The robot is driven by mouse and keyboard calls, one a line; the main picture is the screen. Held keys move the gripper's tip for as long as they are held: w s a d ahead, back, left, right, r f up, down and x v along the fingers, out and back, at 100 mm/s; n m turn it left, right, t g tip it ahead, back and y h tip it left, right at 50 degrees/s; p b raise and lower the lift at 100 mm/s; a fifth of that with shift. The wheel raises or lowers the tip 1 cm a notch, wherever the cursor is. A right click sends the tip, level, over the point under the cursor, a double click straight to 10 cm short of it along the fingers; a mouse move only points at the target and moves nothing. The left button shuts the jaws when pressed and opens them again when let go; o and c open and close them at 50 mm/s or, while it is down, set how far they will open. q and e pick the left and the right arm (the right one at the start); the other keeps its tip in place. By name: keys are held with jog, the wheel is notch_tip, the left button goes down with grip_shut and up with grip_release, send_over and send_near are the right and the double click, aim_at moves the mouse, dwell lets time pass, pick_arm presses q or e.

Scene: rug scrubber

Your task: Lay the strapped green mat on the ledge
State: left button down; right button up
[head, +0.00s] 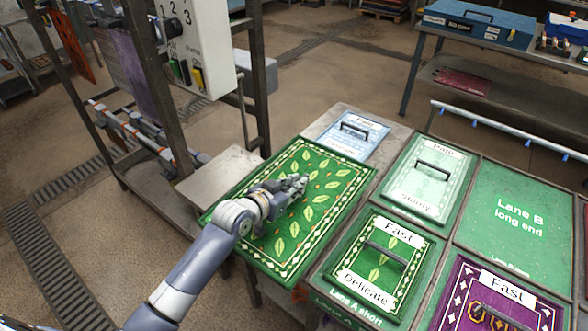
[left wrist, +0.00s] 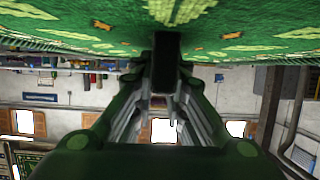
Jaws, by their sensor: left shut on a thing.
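The green mat (head: 318,205) has yellow-green leaves, orange dots and a pale patterned border. It lies roughly flat beside the left edge of the lane table. My left gripper (head: 296,184) is over its middle, and the arm covers part of the mat. In the left wrist view, the mat (left wrist: 245,28) fills the top, and a dark strap or handle (left wrist: 167,46) is between the fingers of my gripper (left wrist: 167,78), which is shut on it. A bare grey metal ledge (head: 212,178) meets the mat's left side. I cannot tell whether the mat rests or hangs just above its support.
Framed mats with dark handles lie at right: Fast Delicate (head: 381,262), pale green Sturdy (head: 430,180), pale blue Delicate (head: 352,134) and purple Fast (head: 495,305). The Lane B panel (head: 520,222) is bare. A metal-framed machine with a control box (head: 192,45) stands at upper left.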

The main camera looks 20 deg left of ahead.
aim_at(292, 172)
pick_arm(q)
jog(key=w, duration=0.1)
jog(key=w+a, duration=0.1)
jog(key=w, duration=0.1)
jog(key=w+a+r, duration=0.1)
jog(key=w, duration=0.1)
jog(key=shift+w+a, duration=0.15)
jog(key=shift+w, duration=0.25)
jog(key=shift+f+b, duration=0.4)
jog(key=shift+b, duration=0.15)
jog(key=shift+f+b, duration=0.65)
notch_tip(292, 172, down, 4)
jog(key=b, duration=0.3)
jog(key=shift+b, duration=0.35)
jog(key=shift+f+b, duration=0.75)
jog(key=shift+f, duration=0.1)
pick_arm(e)
notch_tip(292, 172, down, 8)
jog(key=shift+s+a, duration=0.35)
jog(key=shift+s, duration=0.1)
jog(key=shift+a, duration=0.3)
